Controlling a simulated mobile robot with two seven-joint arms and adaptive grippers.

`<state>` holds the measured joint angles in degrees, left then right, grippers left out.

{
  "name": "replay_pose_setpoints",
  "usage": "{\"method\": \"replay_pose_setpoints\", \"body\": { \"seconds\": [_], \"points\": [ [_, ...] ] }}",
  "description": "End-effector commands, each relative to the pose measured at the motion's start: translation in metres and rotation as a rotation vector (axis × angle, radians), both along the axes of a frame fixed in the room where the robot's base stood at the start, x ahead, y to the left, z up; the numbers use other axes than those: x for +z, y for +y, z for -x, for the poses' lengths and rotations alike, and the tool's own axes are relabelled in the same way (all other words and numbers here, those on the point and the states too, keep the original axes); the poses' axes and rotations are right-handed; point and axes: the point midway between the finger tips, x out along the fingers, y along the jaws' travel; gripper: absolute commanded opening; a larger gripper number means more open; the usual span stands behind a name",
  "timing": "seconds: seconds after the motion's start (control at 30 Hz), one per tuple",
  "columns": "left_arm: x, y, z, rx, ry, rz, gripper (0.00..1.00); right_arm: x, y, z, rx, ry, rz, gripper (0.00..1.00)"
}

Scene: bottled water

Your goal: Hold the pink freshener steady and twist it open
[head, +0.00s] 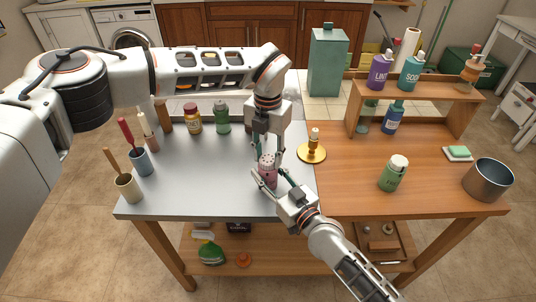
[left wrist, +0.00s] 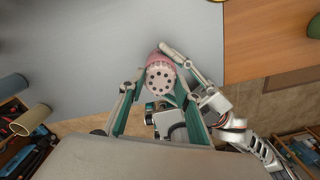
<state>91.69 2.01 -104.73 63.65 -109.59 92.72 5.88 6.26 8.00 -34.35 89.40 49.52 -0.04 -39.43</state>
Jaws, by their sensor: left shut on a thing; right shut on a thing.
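The pink freshener (head: 267,171) stands upright on the grey mat near its right side. Its pale, holed top faces my left wrist camera (left wrist: 160,80). My left gripper (head: 268,156) comes down from above and is shut on the freshener's top, with a finger on each side. My right gripper (head: 271,180) reaches in from the front right and is shut around the lower body. Its fingers also show beside the freshener in the left wrist view. The fingers hide part of the body, and I cannot tell whether the top has turned.
A brass candle holder (head: 312,153) stands close to the right. A green bottle (head: 223,118) and a jar (head: 193,120) stand behind. Cups with tools (head: 128,188) line the left edge. A green-and-white bottle (head: 391,175) and a metal pot (head: 487,180) stand right. The front-left mat is clear.

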Motion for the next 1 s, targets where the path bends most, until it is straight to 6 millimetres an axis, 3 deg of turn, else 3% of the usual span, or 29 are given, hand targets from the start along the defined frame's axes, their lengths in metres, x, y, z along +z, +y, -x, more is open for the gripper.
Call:
{"method": "replay_pose_setpoints", "body": {
  "seconds": [0.4, 1.0],
  "points": [
    [0.0002, 0.0003, -0.0004, 0.225, -0.001, 0.000, 0.11, -0.0007, -0.0003, 0.0001, 0.000, 0.001, 0.001, 0.20],
    [0.0002, 0.0002, -0.0004, 0.270, -0.001, 0.000, 0.11, -0.0007, -0.0003, 0.0001, 0.000, 0.001, 0.001, 0.20]
  ]
}}
